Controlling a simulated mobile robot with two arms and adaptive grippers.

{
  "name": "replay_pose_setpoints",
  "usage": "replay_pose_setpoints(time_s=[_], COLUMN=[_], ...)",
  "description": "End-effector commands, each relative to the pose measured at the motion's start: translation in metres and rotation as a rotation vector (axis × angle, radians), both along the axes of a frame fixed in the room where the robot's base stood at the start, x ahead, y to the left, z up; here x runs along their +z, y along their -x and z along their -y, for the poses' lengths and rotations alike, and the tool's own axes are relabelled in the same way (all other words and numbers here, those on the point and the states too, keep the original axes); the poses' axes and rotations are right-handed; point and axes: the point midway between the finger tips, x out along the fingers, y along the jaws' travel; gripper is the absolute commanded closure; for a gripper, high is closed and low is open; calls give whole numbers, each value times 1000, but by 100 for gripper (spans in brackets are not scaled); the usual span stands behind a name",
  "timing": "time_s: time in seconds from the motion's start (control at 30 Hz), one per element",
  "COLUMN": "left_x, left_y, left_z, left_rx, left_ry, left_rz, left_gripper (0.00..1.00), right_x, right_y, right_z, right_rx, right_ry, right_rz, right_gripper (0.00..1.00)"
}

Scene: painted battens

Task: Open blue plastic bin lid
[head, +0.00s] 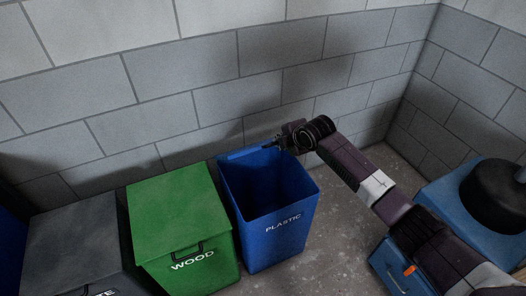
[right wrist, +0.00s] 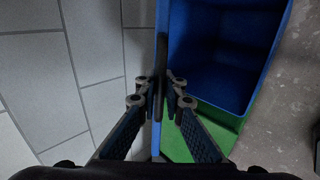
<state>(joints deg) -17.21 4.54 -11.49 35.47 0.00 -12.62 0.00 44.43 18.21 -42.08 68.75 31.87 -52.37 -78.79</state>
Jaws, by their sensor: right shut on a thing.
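The blue plastic bin (head: 270,240), marked PLASTIC, stands against the wall with its top open and its dark inside showing. Its blue lid (head: 246,154) is swung up at the back edge, close to the wall, and seen nearly edge-on. My right gripper (head: 279,143) is at the right part of the lid's edge, shut on it. In the right wrist view the fingers (right wrist: 165,90) close on the thin lid edge, with the open bin (right wrist: 222,50) to the right. My left gripper is in neither view.
A green WOOD bin (head: 180,218) with its lid down stands left of the blue bin, and a dark grey bin (head: 75,245) is farther left. The block wall (head: 190,95) is close behind. Bare floor (head: 335,215) lies to the right.

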Motion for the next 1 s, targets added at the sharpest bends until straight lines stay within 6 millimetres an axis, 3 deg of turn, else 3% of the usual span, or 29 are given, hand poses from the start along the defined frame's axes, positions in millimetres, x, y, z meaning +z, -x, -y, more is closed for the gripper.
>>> replay_pose_setpoints(time_s=[0.53,1.0], left_x=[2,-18], left_y=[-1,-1], left_z=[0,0], left_rx=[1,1], left_ry=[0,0], left_rz=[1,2], left_gripper=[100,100], right_x=[9,40], right_y=[-7,-47], right_z=[-3,-17], right_rx=[1,-1], right_ry=[6,38], right_rz=[-15,-101], right_gripper=[100,100])
